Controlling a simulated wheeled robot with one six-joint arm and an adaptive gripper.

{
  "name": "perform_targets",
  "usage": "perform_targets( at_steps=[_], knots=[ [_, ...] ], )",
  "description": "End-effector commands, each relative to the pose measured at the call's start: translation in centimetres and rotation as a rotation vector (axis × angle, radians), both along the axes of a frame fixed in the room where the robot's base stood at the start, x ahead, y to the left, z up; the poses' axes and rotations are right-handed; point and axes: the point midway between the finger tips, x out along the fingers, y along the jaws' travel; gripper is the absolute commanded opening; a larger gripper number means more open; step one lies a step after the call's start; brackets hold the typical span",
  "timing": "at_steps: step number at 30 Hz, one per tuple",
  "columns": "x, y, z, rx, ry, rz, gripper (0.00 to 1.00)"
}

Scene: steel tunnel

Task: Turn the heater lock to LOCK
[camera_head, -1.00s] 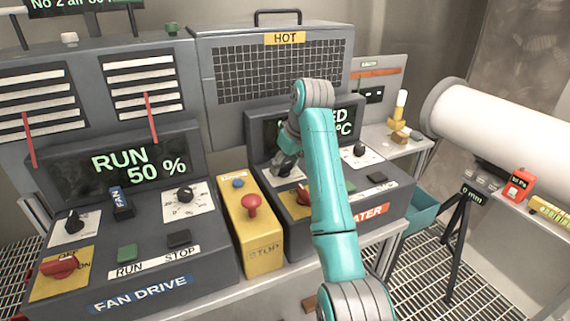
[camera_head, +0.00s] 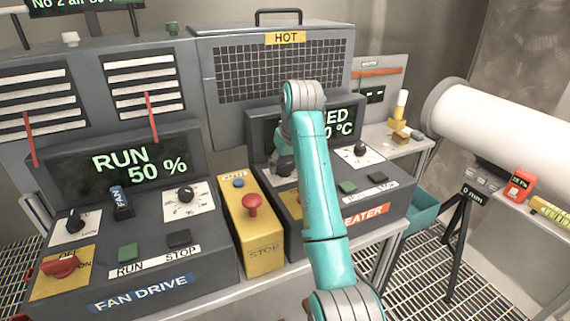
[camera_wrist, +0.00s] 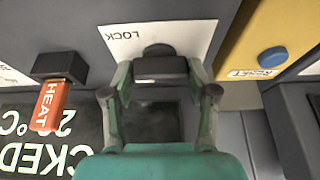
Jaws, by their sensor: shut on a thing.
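The heater lock is a black knob (camera_wrist: 160,66) on a white plate (camera_wrist: 122,38) printed LOCK, seen upside down in the wrist view. My gripper (camera_wrist: 162,82) is shut on this knob, one finger on each side. A light mark shows on the knob, but which printed position it points at is not clear. In the head view my gripper (camera_head: 284,165) is at the left of the heater panel, and my arm hides much of the panel. The heater display (camera_wrist: 45,155) shows part of a word ending in CKED.
A red HEAT tag (camera_wrist: 50,105) hangs beside the lock in the wrist view. The yellow stop box (camera_head: 262,235), with a red button and a blue reset button (camera_wrist: 272,57), stands close by. The fan drive panel (camera_head: 150,265) is at left, the white cylinder (camera_head: 500,125) at right.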

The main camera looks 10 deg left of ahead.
Motion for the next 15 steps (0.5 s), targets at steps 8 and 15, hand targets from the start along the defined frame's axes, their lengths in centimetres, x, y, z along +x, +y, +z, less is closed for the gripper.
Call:
perform_targets(
  at_steps=[8,15],
  knots=[
    [-0.03,-0.05,-0.11,-0.001,0.003,-0.001,0.83],
    [-0.01,-0.02,-0.05,-0.001,0.002,0.0,0.83]
  ],
)
